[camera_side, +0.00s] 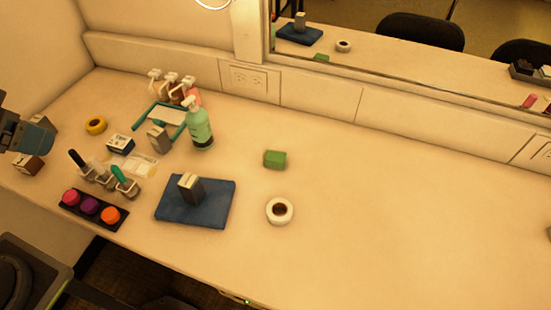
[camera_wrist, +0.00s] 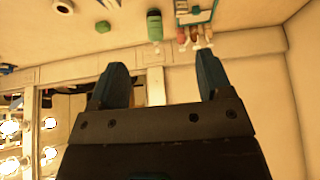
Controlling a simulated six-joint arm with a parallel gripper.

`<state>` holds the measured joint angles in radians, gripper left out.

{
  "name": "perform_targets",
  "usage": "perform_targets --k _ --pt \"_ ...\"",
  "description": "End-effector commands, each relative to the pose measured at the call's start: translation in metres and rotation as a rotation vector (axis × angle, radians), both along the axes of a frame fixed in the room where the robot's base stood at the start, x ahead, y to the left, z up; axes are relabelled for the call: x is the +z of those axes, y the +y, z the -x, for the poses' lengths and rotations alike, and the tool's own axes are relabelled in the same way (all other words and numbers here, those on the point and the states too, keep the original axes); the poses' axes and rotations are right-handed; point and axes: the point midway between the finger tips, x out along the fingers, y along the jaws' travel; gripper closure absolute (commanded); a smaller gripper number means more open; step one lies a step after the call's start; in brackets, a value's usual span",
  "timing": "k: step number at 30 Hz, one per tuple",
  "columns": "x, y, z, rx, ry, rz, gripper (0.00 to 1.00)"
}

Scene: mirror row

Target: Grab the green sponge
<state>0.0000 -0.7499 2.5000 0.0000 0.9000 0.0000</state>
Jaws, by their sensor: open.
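The green sponge (camera_side: 275,159) is a small block lying on the pale counter, right of the green pump bottle and above the white roll in the side view. It also shows near the top of the wrist view (camera_wrist: 103,27), beyond the left finger. My gripper (camera_wrist: 160,76) is open in the wrist view, with its two blue fingers wide apart and nothing between them. It is well away from the sponge. A dark and blue part at the left edge of the side view looks like my gripper, partly cut off.
A white roll (camera_side: 279,211) lies below the sponge. A blue cloth (camera_side: 215,212) with a grey block (camera_side: 190,188) is left of it. A green pump bottle (camera_side: 199,127) stands upright nearby. The counter right of the sponge is clear. A mirror (camera_side: 370,60) repeats some objects.

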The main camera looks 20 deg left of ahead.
Motion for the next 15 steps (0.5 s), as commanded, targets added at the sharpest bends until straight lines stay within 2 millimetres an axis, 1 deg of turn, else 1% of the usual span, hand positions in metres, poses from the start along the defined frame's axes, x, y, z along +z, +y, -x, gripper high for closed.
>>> perform_targets --k 5,8,11,14,15 --pt "0.001 -0.001 -0.001 0.005 0.002 0.005 0.28" --pt "0.005 -0.004 -0.011 0.039 0.016 0.039 0.28" --pt "0.011 -0.013 -0.034 0.121 0.049 0.116 0.28" --pt "0.017 -0.026 -0.068 0.241 0.097 0.217 0.28" --pt "0.017 -0.033 -0.082 0.294 0.118 0.260 0.28"
